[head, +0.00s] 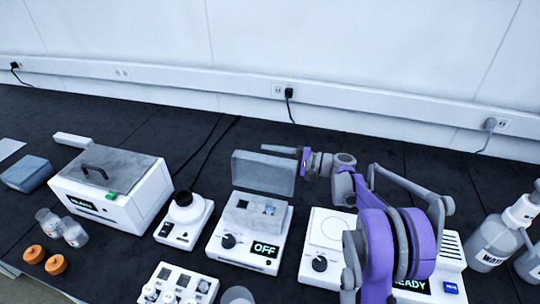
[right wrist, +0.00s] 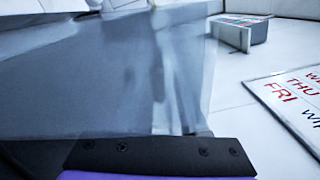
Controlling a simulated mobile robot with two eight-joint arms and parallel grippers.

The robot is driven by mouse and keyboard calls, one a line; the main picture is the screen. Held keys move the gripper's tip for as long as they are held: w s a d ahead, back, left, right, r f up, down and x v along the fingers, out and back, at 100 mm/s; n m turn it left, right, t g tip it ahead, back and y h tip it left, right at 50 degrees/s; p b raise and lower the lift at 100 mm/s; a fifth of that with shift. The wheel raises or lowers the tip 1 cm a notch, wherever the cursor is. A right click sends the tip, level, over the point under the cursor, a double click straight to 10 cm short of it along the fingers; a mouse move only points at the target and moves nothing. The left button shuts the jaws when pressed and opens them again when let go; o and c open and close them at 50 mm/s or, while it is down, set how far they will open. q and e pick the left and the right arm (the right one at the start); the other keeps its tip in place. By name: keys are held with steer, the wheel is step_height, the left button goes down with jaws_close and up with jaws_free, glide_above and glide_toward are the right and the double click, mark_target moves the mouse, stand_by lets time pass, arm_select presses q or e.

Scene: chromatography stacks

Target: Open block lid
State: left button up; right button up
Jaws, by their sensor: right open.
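The block heater (head: 247,240) is a white unit with a knob and a display reading OFF. Its grey lid (head: 263,173) stands upright at the back edge, and the block top (head: 255,213) with its wells is uncovered. My right gripper (head: 303,160) is open at the right end of the lid, near its upper edge. I cannot tell whether it touches the lid. In the right wrist view, a grey, see-through panel (right wrist: 100,90), apparently the lid, fills the left and middle behind a dark finger part (right wrist: 160,155). My left gripper is out of view.
A white stirrer-like unit (head: 328,232) stands right of the block, partly behind my right arm. A small mixer (head: 184,216) and a larger lidded box (head: 112,190) stand left. Bottles (head: 492,245) stand far right. The bench behind the lid is mostly clear, with cables.

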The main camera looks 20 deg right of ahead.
jaws_close()
steer(key=shift+r, duration=0.1)
stand_by(1.3)
